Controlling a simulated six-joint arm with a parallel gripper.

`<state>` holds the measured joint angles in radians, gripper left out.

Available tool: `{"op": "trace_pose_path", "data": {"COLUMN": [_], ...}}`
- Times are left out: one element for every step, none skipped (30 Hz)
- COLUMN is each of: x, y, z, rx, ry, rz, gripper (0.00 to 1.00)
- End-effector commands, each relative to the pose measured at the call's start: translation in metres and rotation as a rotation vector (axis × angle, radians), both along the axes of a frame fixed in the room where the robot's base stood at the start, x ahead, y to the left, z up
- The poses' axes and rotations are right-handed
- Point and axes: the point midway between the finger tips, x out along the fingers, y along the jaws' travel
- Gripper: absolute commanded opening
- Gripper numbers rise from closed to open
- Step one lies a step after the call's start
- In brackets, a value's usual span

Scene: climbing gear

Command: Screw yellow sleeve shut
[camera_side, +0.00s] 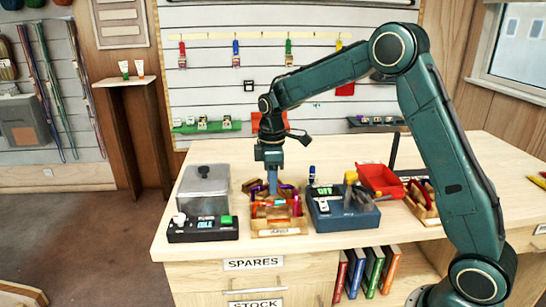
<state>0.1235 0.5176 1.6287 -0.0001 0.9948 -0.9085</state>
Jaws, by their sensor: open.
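My gripper (272,190) points down over a small wooden tray (279,234) on the bench, its fingertips in among the gear there. It is open. The tray holds several carabiner-like pieces, with orange (270,212) and purple (290,190) parts showing. The gripper hides part of them. I cannot make out a yellow sleeve in the tray at this size. A yellow-topped piece (351,177) stands upright on the blue box (328,220) to the right of the tray; I cannot tell whether it is a sleeve.
A black device with buttons (203,231) and a grey metal box (204,187) stand left of the tray. A red bin (379,179) and another wooden holder (422,205) lie to the right. Coloured gear hangs on the wall behind.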

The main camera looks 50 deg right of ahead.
Motion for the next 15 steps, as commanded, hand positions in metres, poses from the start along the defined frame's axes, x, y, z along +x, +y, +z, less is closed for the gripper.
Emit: {"op": "trace_pose_path", "data": {"x": [0.0006,0.0008,0.0013,0.0016,0.0018,0.0023,0.0026,0.0029,0.0033,0.0036,0.004,0.0044,0.0047,0.0049,0.0052], "y": [-0.0008,-0.0011,-0.0016,-0.0018,-0.0021,-0.0025,-0.0029,-0.0032,-0.0036,-0.0039,-0.0042,-0.0045,-0.0048,-0.0051,-0.0055], "z": [-0.0002,-0.0002,-0.0003,-0.0003,-0.0003,-0.0003,-0.0003,-0.0003,-0.0003,-0.0003,-0.0003,-0.0003,-0.0003,-0.0003,-0.0003], "rx": [0.0,0.0,0.0,0.0,0.0,0.0,0.0,0.0,0.0,0.0,0.0,0.0,0.0,-0.001,0.0], "ry": [0.0,0.0,0.0,0.0,0.0,0.0,0.0,0.0,0.0,0.0,0.0,0.0,0.0,0.001,0.001], "rz": [-0.001,-0.001,-0.001,-0.001,-0.001,0.0,0.0,0.0,0.0,0.0,0.0,0.0,0.0,0.0,0.0], "gripper": [0.4,0.4,0.4,0.4,0.4,0.4,0.4,0.4,0.4,0.4,0.4,0.4,0.4,0.4,0.4]}}
